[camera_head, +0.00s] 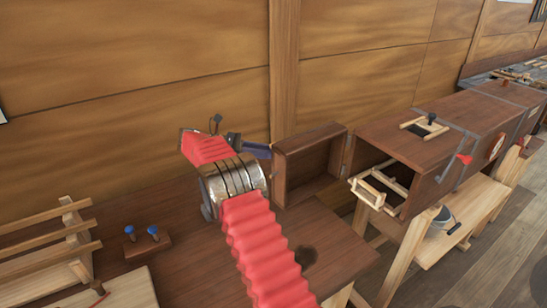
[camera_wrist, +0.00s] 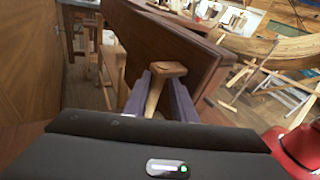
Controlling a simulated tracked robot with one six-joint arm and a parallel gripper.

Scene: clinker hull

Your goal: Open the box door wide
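The wooden box (camera_head: 400,139) stands on the right with its front open. Its dark brown door (camera_head: 309,166) is swung out to the left, its recessed inner face showing; the door panel (camera_wrist: 180,42) also fills the upper middle of the wrist view. A light wooden knob (camera_wrist: 167,70) on the door's outer face sits between the two purple-blue fingers of my gripper (camera_wrist: 162,92), which appear shut on its stem. In the head view one blue finger of my gripper (camera_head: 257,151) shows left of the door; the knob is hidden there.
A light wooden frame (camera_head: 378,186) sticks out of the box opening. A small block with blue knobs (camera_head: 147,241) and a slatted wooden rack (camera_head: 75,235) stand on the bench at left. The panelled wall (camera_head: 140,95) is close behind my gripper and the door.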

